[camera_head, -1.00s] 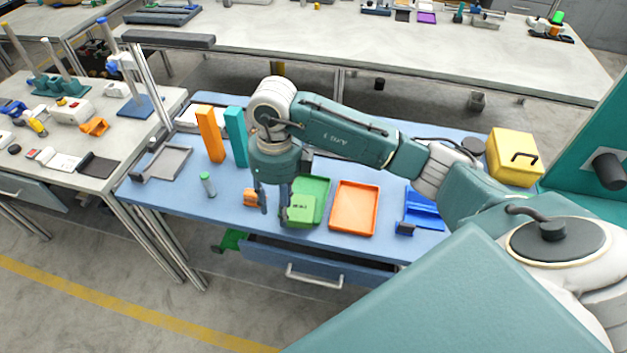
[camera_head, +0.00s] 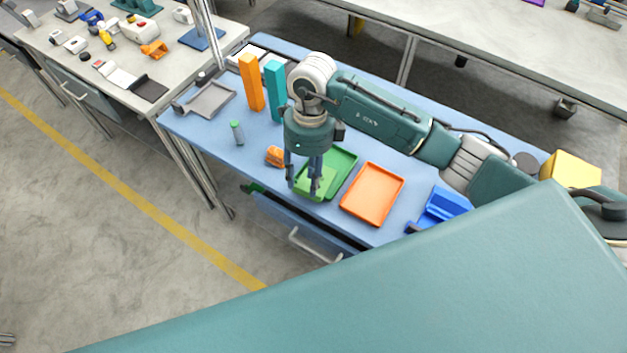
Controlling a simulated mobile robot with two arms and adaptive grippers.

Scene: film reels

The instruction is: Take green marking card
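The green marking card (camera_head: 327,181) is a light green flat piece at the near left part of the green tray (camera_head: 346,160) on the blue workbench. My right gripper (camera_head: 302,186) points down over the card and the tray's left edge. Its two fingers are spread apart, with the card's green showing between and beside them. The right finger covers part of the card. I cannot tell whether the fingertips touch it. My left gripper is not in view.
An orange tray (camera_head: 372,194) lies right of the green tray, then a blue holder (camera_head: 444,206). A small orange object (camera_head: 275,156) and a green-capped bottle (camera_head: 237,132) are left. Orange (camera_head: 251,83) and teal (camera_head: 274,92) upright blocks stand behind. A drawer (camera_head: 300,225) is open below.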

